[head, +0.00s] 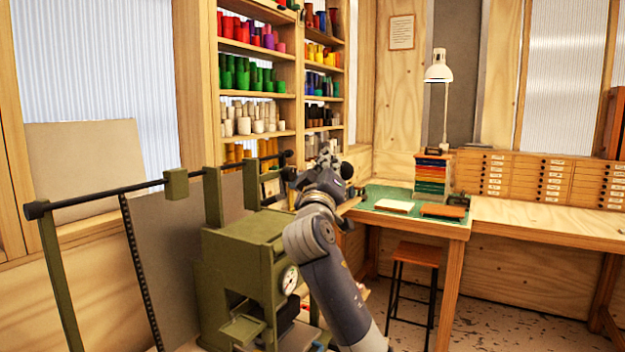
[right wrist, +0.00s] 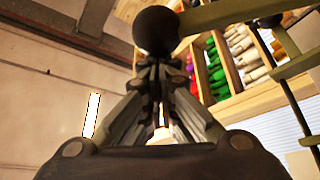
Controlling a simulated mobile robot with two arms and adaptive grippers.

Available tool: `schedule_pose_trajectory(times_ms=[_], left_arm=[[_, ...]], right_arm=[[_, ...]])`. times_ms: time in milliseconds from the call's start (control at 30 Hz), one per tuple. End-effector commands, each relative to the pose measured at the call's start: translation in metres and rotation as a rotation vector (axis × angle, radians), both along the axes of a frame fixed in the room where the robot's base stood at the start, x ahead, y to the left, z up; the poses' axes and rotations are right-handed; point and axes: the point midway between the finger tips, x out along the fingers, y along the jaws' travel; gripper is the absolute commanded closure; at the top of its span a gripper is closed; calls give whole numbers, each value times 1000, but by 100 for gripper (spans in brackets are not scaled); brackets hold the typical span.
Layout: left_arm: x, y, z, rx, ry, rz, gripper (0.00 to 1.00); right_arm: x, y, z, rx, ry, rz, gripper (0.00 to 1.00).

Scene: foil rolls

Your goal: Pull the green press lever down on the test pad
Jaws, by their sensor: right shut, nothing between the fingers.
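The olive-green press (head: 240,250) stands at the lower left of centre in the head view, with a round white gauge on its side. In the right wrist view, a green lever arm (right wrist: 232,12) runs from the upper right to a black ball knob (right wrist: 156,31) at its end. My right gripper (head: 325,158) is beside the press's upper right part in the head view. Its fingers (right wrist: 156,66) are shut and empty, with the tips at the knob's lower edge in the wrist view; I cannot tell whether they touch it. My left gripper is out of view.
A dark bar (head: 112,191) on olive supports spans the left. Shelves (head: 270,98) of coloured rolls stand behind. A workbench (head: 520,222) with a lamp, drawers and green mat is at the right, with a stool (head: 416,254) before it. The floor on the right is open.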

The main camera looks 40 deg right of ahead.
Motion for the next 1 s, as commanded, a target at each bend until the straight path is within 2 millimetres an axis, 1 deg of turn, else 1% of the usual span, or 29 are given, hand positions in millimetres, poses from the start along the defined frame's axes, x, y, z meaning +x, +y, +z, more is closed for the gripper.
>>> schedule_pose_trajectory(times_ms=[33,100,200,400,700,1000], left_arm=[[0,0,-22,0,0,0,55],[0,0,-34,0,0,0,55],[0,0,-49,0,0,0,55],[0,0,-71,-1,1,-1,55],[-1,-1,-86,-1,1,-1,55],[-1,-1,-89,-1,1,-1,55]], right_arm=[[-7,-2,-16,13,-34,-1,100],[-16,-5,-21,27,-78,-1,100],[-28,-8,-28,43,-136,0,100],[-46,-14,-40,72,-233,-1,100],[-63,-19,-53,69,-226,-1,100],[-67,-20,-55,68,-224,-2,100]])
